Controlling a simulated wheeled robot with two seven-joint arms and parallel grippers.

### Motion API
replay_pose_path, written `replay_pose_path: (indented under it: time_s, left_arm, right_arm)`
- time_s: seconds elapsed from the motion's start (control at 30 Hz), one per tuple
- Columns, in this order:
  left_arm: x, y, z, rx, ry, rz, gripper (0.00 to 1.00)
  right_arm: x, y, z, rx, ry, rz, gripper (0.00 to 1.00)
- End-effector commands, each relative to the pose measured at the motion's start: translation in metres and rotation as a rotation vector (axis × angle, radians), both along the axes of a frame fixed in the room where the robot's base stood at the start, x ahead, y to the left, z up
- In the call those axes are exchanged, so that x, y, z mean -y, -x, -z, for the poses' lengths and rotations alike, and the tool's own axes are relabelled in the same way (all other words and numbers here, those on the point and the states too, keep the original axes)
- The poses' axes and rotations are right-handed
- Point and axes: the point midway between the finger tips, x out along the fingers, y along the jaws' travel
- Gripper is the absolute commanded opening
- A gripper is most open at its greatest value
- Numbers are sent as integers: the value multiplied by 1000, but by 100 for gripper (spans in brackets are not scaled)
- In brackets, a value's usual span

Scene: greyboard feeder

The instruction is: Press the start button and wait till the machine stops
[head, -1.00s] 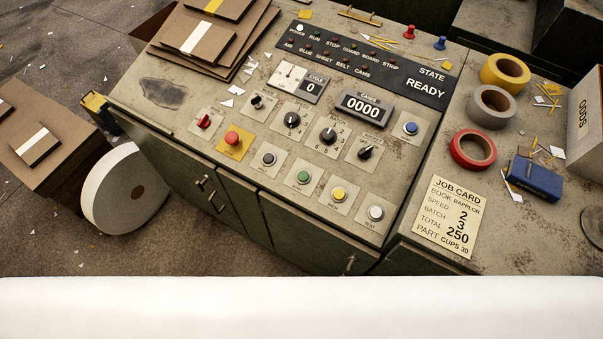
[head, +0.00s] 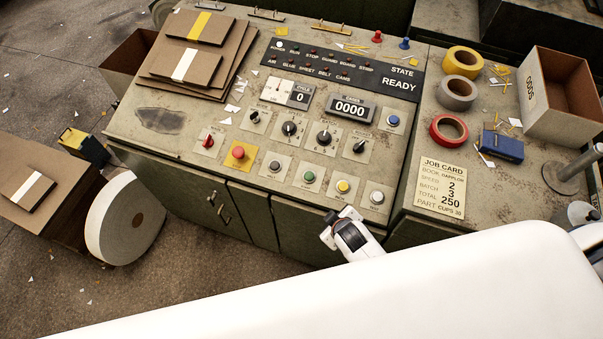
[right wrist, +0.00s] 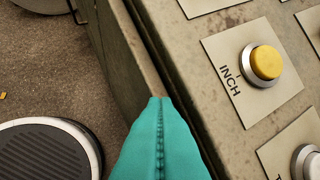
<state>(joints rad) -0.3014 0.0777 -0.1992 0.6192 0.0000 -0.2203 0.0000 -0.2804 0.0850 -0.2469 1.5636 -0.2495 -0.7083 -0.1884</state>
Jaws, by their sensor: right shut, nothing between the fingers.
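The control panel (head: 190,130) shows READY on its state display (head: 399,86), and its cards counter (head: 350,108) reads 0000. In its front row are a grey button (head: 274,165), a green button (head: 309,176), a yellow button (head: 343,186) and a white button (head: 377,197). The small label under the green one is not readable. My right gripper is at the panel's front edge, below the yellow button in the head view. In the right wrist view its teal fingers (right wrist: 158,105) are shut and empty, apart from the yellow INCH button (right wrist: 266,63). My left gripper is out of view.
A red button on a yellow plate (head: 238,153) and several knobs sit near the front row. Stacked boards (head: 200,65) lie at the panel's back left. A job card (head: 441,187), tape rolls (head: 449,130) and an open box (head: 565,110) occupy the right surface.

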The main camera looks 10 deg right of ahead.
Motion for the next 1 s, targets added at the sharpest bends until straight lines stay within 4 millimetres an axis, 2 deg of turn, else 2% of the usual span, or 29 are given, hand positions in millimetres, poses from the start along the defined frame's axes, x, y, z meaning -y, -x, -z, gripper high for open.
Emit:
replay_pose_path:
  time_s: [0.03, 0.2, 0.3, 0.43, 0.6, 1.0]
  left_arm:
    - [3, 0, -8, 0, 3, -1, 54]
    - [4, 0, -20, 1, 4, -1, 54]
    - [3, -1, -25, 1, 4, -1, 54]
    - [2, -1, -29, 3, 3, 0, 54]
    - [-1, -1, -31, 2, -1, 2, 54]
    - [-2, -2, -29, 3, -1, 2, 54]
  right_arm:
    - [-5, -17, -21, 50, 25, -37, 0]
    - [-19, -63, -76, 206, 122, -158, 0]
    - [-27, -82, -104, 281, 174, -215, 0]
    - [-34, -99, -128, 348, 223, -263, 0]
    - [-38, -107, -142, 386, 252, -292, 0]
    - [-38, -108, -141, 388, 254, -293, 0]
